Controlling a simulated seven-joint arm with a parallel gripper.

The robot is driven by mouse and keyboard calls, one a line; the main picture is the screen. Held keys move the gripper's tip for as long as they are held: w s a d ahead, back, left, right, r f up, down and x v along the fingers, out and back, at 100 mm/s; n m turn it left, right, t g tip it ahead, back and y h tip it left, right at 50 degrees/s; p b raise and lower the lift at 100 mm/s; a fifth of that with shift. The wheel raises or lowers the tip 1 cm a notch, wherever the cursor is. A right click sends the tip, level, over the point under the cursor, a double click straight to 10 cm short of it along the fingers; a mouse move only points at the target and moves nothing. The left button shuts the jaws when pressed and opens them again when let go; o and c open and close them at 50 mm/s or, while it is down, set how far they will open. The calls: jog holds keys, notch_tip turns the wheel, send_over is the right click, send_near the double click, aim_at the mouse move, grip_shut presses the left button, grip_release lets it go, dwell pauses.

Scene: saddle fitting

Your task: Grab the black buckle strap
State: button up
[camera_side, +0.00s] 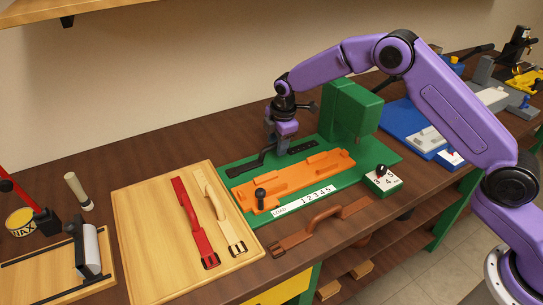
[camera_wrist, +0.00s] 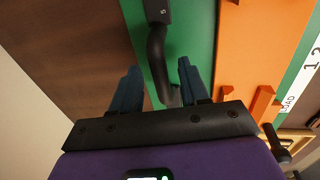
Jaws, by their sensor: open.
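The black buckle strap (camera_side: 244,168) lies along the back edge of the green fixture base (camera_side: 394,152), behind the orange block (camera_side: 293,181). Its raised, curved middle is partly hidden by my gripper (camera_side: 279,150) in the side view. My gripper is open and points down over the strap. In the wrist view the curved black strap (camera_wrist: 156,48) runs up between the two blue fingers of my gripper (camera_wrist: 158,78), with a gap on each side. I cannot tell how far below the fingertips it is.
A green column (camera_side: 352,112) stands close right of my gripper. A brown strap (camera_side: 318,223) lies in front of the fixture. A red strap (camera_side: 193,220) and a cream strap (camera_side: 220,212) lie on a wooden board (camera_side: 145,235) at left. A numbered box (camera_side: 383,180) sits at right.

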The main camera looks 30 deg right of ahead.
jog(key=shift+w+f, duration=0.2)
jog(key=shift+f, duration=0.75)
grip_shut()
